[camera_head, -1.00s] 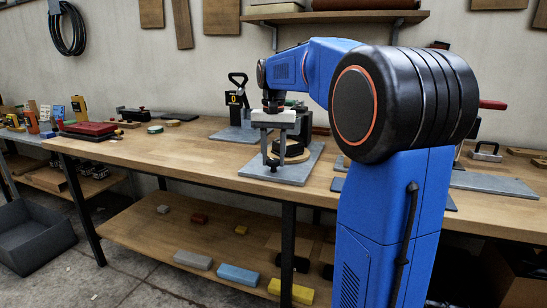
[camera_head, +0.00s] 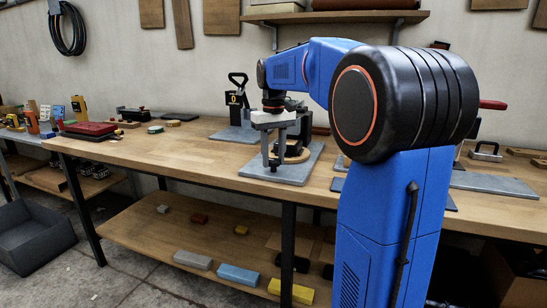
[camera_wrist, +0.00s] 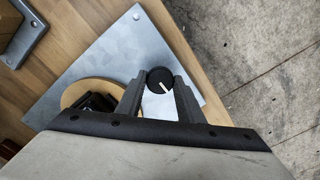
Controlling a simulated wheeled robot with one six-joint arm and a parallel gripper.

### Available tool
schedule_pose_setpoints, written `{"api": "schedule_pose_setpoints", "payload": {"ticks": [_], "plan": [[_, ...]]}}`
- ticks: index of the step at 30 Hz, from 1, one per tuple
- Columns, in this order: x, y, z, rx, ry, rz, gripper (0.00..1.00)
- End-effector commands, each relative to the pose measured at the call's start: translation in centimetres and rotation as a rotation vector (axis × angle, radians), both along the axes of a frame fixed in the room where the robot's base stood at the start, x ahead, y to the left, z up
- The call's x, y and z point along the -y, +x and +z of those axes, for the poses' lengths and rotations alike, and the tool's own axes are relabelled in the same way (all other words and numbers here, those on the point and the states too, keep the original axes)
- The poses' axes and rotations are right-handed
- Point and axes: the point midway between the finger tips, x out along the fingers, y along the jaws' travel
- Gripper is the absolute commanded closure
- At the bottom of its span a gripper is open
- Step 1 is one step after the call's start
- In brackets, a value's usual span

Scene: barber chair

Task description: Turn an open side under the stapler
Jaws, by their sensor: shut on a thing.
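A grey metal plate (camera_head: 300,172) lies on the bench and carries a round wooden disc (camera_head: 296,157) with a dark piece on it. In the wrist view the disc (camera_wrist: 77,88) lies left of my fingers, and the dark piece (camera_wrist: 96,103) is partly hidden by them. My gripper (camera_head: 272,158) points down at the plate's front left. In the wrist view my gripper (camera_wrist: 160,90) is shut on a round black knob (camera_wrist: 160,75) with a white mark. I cannot clearly make out a stapler; my wrist and arm cover part of the fixture.
Behind stands a black-handled device with a yellow "0" display (camera_head: 236,99) on its own plate. A red case (camera_head: 91,128) lies to the left. The bench (camera_head: 190,150) is clear between. The bench's front edge runs close to the plate.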

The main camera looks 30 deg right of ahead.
Motion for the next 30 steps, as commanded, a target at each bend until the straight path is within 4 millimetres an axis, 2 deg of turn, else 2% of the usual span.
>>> {"api": "schedule_pose_setpoints", "payload": {"ticks": [12,13,15,25,30], "plan": [[0.0,0.0,0.1,0.002,-0.001,0.008,0.89],[0.0,0.0,0.1,0.002,-0.001,0.008,0.61],[0.0,0.0,0.1,0.001,-0.001,0.008,0.48],[0.0,0.0,0.2,0.001,0.0,0.007,0.48],[0.0,0.1,1.8,0.003,-0.001,0.007,0.48]]}}
